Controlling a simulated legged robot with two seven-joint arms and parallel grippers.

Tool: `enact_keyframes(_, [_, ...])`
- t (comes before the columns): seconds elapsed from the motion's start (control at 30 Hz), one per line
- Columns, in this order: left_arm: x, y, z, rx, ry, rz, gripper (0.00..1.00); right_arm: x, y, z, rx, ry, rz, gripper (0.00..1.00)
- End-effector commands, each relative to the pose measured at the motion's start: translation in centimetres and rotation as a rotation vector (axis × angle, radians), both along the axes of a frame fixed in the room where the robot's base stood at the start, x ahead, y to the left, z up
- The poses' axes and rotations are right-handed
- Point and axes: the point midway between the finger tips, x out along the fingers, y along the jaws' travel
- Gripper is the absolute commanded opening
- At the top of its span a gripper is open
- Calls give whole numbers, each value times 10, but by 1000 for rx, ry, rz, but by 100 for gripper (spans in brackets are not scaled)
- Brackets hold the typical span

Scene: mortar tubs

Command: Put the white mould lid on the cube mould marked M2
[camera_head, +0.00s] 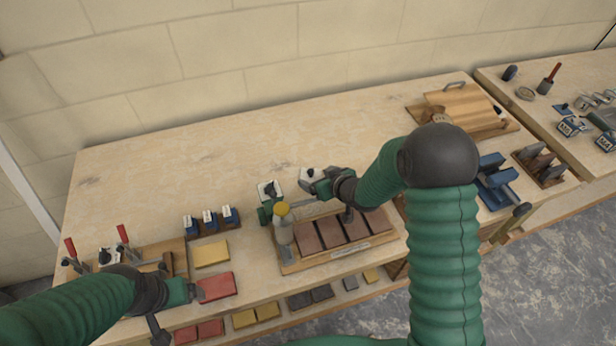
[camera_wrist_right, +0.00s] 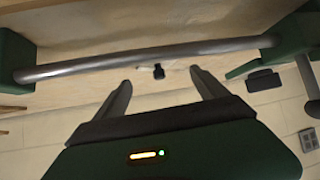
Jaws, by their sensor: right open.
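A white lid with a black knob (camera_head: 308,173) lies on the bench, partly hidden by my right gripper (camera_head: 318,188). In the right wrist view, a black knob (camera_wrist_right: 158,71) shows between and beyond the open fingers of that gripper (camera_wrist_right: 160,82), with nothing held. Several blue moulds with white labels (camera_head: 210,219) stand in a wooden rack; more labelled blue moulds (camera_head: 570,126) are on the right table. I cannot read M2 on any. My left gripper (camera_head: 195,291) is by a red block; its jaws are unclear.
Yellow (camera_head: 211,254) and red (camera_head: 217,287) blocks lie at the front left. The bench's back left is clear.

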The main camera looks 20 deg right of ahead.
Motion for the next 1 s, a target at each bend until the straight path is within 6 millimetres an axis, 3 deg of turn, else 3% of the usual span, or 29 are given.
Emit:
enact_keyframes(0.4, [0, 0, 6, 0, 0, -1, 84, 51, 15, -27, -6, 2, 0, 83])
enact_keyframes(0.67, [0, 0, 6, 0, 0, -1, 84, 54, 13, -29, -4, 0, -1, 82])
enact_keyframes(1.0, [0, 0, 6, 0, 0, -1, 84, 53, 13, -30, -4, 2, -1, 37])
